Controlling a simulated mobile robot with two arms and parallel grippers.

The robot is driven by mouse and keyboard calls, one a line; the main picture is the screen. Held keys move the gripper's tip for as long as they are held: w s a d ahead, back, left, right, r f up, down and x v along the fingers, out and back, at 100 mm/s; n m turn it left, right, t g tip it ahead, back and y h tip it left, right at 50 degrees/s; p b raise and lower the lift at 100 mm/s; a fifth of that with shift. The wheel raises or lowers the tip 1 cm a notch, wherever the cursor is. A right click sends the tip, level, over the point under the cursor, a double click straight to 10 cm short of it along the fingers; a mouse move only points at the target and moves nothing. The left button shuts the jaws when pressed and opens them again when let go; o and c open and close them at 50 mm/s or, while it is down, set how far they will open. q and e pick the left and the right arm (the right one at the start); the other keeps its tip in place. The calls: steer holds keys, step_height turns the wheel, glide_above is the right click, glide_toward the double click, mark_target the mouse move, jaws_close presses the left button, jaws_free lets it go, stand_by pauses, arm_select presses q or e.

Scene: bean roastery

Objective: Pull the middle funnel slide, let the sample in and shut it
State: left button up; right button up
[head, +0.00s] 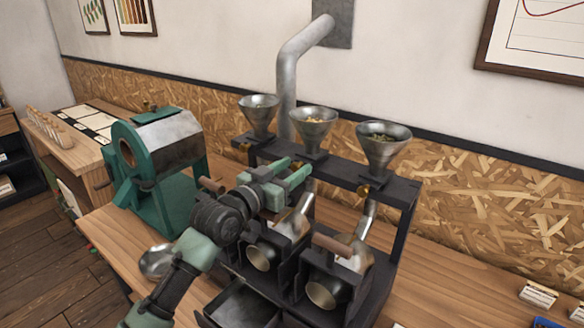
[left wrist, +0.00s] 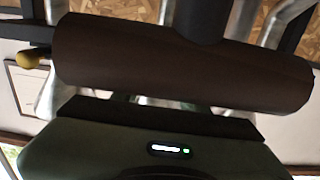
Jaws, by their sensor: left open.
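The middle metal funnel (head: 313,122) holds pale beans and stands on the dark rack (head: 345,176). My left gripper (head: 290,176) is open, its green fingers reaching just below this funnel. The middle slide's knob is mostly hidden behind the fingers, and I cannot tell whether they touch it. In the left wrist view, a dark brown cylinder (left wrist: 180,62) like a wooden handle lies close across the picture, in front of the gripper body. A brass knob (left wrist: 29,57) shows at its left. My right gripper is not in view.
The left funnel (head: 258,114) and right funnel (head: 383,146) flank the middle one; the right slide has a brass knob (head: 364,191). A wooden handle (head: 333,245) sits above the right drum (head: 327,291). A green roaster (head: 158,165) stands left.

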arm_select(q)
jaws_close()
stand_by(1.4)
